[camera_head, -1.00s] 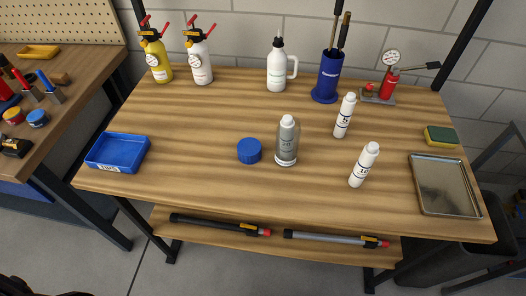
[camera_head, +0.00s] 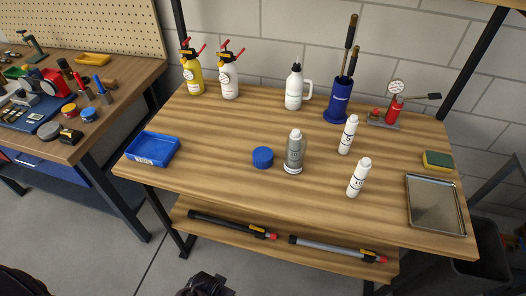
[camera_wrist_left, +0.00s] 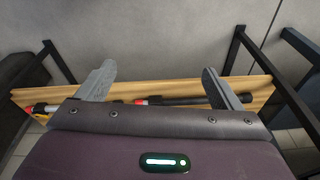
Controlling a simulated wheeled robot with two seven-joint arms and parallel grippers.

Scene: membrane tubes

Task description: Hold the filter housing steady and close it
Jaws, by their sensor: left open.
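The filter housing (camera_head: 294,154) stands upright near the middle of the workbench in the head view. It is a clear grey cylinder with a white top showing above its rim. A round blue cap (camera_head: 263,157) lies on the bench just left of it, apart from it. My left gripper (camera_wrist_left: 158,70) is open and empty in the left wrist view, facing the lower shelf, away from the housing. My right gripper is not in view.
A blue tray (camera_head: 153,150) is at the bench's left, a metal tray (camera_head: 435,204) and sponge (camera_head: 437,161) at the right. Spray bottles, a white jug (camera_head: 294,90) and a blue tool holder (camera_head: 338,103) line the back. The front middle is clear. Two rods lie on the lower shelf.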

